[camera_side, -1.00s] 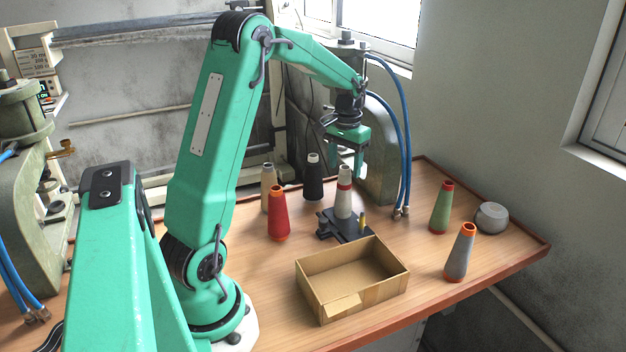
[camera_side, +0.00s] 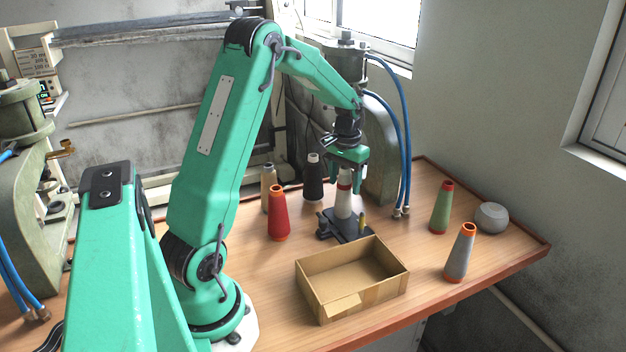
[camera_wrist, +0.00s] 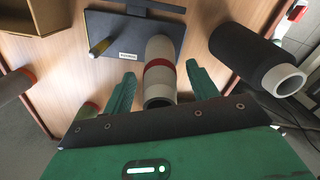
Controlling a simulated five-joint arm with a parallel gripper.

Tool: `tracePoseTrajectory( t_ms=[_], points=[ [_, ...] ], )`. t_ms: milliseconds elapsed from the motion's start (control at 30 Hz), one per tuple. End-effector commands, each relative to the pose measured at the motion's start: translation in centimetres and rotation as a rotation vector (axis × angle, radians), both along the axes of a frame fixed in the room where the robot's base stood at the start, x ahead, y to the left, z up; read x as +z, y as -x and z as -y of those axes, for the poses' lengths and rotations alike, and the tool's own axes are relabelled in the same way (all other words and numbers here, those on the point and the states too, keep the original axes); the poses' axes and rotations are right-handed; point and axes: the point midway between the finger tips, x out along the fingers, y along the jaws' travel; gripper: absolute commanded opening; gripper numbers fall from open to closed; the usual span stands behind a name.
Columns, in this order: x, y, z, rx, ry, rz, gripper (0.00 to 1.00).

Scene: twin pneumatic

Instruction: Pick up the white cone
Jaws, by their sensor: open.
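My gripper (camera_side: 345,180) is right over the cone's upper part in the side view. In the wrist view my gripper (camera_wrist: 163,83) has one green finger on each side of the cone, with gaps showing. The jaws are open and hold nothing.
A black cone (camera_side: 313,180), a red cone (camera_side: 279,217) and a beige cone (camera_side: 267,190) stand close by on the left. An open cardboard box (camera_side: 325,304) lies in front. A yellow-tipped peg (camera_side: 362,224) rises beside the white cone. Green and grey cones stand right.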

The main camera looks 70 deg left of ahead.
Motion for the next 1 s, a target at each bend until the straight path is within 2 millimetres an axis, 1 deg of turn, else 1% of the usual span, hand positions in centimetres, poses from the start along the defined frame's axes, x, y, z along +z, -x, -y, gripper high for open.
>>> tracePoseTrajectory(
  t_ms=[67,167,300,333,567,733,867,1000],
  points=[
    [0.0,0.0,0.0,0.0,0.0,0.0,0.58],
    [0.0,0.0,0.0,0.0,0.0,0.0,0.41],
    [0.0,0.0,0.0,0.0,0.0,0.0,0.13],
    [0.0,0.0,0.0,0.0,0.0,0.0,0.11],
    [0.0,0.0,0.0,0.0,0.0,0.001,0.11],
    [0.6,0.0,0.0,0.0,-0.001,0.002,0.11],
    [1.6,0.0,0.0,0.0,-0.001,0.002,0.11],
    [3.5,-0.1,-0.1,0.0,-0.002,0.005,0.11]
  ],
)
